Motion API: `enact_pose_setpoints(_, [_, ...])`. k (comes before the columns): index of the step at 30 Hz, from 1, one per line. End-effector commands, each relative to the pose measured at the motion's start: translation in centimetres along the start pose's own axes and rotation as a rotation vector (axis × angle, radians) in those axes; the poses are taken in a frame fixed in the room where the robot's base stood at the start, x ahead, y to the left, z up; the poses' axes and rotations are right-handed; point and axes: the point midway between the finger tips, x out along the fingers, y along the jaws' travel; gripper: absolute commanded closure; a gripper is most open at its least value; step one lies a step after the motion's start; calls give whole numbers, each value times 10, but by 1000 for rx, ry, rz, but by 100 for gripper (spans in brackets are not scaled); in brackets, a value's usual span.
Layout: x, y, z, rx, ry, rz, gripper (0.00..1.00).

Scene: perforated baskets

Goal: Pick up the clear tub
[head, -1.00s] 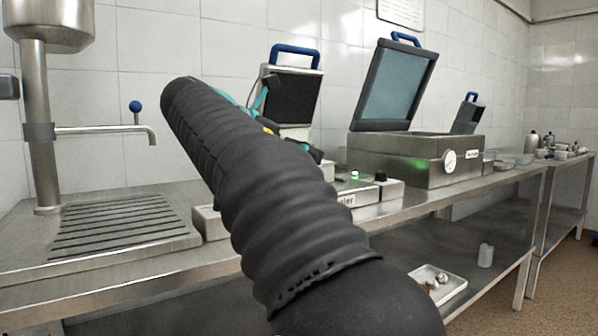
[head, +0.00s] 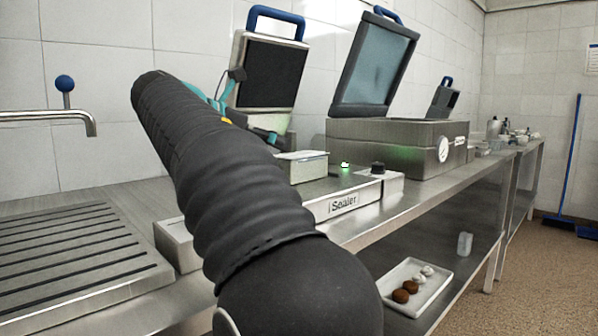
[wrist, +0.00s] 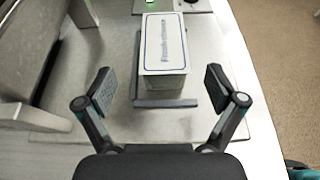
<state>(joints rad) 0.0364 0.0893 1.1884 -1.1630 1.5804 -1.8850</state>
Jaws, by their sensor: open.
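A box-like tub (wrist: 164,62) with greyish, see-through-looking walls and a pale, blue-edged printed lid stands upright in the wrist view. What seems to be the same tub (head: 302,167) shows in the head view beside the sealer's green light, partly hidden by my arm. My gripper (wrist: 160,90) is open and empty, its fingers apart on the left and right. The tub is ahead of the fingertips, roughly centred between them, with no visible contact. My gripper is mostly hidden behind my arm in the head view.
The sealer (head: 345,203) lies along the steel counter. An open-lidded steel machine (head: 395,150) stands to its right, and a ribbed drain board (head: 75,250) at left. A white tray (head: 420,290) with round items and a small translucent container (head: 464,244) are on the lower shelf.

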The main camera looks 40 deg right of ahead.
Motion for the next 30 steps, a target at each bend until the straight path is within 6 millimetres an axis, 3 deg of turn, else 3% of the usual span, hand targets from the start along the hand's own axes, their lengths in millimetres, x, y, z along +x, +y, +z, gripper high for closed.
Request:
enact_pose_setpoints(3, [18,-1,-1,1,1,-3,6])
enact_pose_setpoints(11, [34,-1,-2,0,1,-1,6])
enact_pose_setpoints(21, [76,-5,-5,1,1,-1,6])
enact_pose_setpoints(30, [80,-4,-4,0,0,1,6])
